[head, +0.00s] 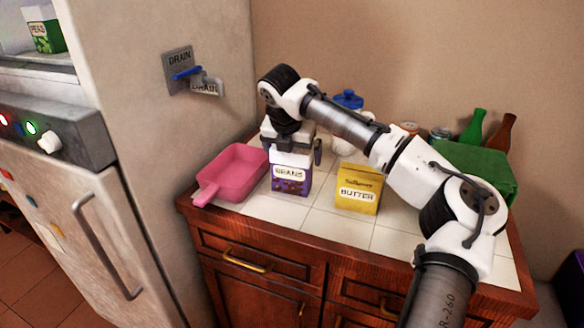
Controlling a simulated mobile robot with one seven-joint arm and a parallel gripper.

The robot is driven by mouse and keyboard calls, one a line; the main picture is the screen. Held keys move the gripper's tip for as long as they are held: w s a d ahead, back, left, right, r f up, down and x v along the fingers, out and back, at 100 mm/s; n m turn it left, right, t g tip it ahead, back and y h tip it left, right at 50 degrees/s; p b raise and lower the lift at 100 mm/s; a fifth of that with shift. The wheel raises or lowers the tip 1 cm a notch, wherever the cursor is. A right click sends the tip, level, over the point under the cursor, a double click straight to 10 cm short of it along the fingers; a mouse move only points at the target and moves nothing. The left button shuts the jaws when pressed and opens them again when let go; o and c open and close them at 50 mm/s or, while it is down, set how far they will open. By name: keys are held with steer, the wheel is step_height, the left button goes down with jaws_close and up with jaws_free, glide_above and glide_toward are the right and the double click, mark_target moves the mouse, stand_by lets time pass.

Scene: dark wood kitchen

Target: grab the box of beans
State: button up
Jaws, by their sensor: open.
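The box of beans (291,181), purple with a white top and a "BEANS" label, stands upright on the white tiled counter. My gripper (292,146) points down directly above and around the top of the box. Its dark fingers are apart, one showing by the right side of the box top. I cannot tell whether the fingers touch the box. Part of the box's top is hidden by the gripper.
A pink pan (232,172) lies close on the left. A yellow butter box (358,189) stands to the right. Behind my arm are a blue-lidded jar (348,99), a green box (482,170) and bottles (473,127). A fridge (150,150) borders the left side. The counter front is clear.

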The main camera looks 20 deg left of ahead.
steer(key=c, duration=1.1)
